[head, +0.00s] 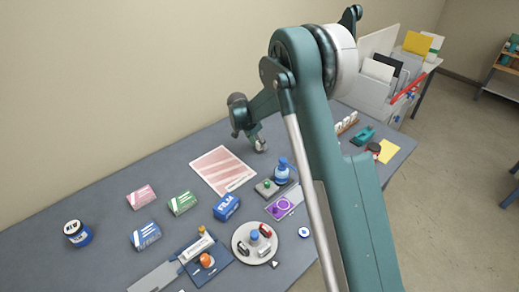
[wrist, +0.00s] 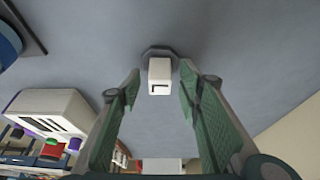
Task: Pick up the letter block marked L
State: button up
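A white letter block (wrist: 159,77) with a dark L-shaped mark on its near face shows in the wrist view. It sits on the grey surface, with a darker patch around its far end. My gripper (wrist: 160,82) is open, with one green finger on each side of the block. Gaps show between the fingers and the block, and nothing is held. In the head view my gripper (head: 260,146) is low over the table, right of the pink striped sheet. The block cannot be made out clearly there.
The grey table (head: 100,205) carries a pink striped sheet (head: 222,170), several small boxes, a blue jar (head: 78,233), a round plate (head: 240,240) and a blue bottle (head: 282,170). A row of white blocks (head: 346,122) stands behind my arm. File holders (head: 375,85) stand at the back right.

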dwell(0.4)
grip_shut()
jog(key=shift+r, duration=0.2)
jog(key=shift+r, duration=4.85)
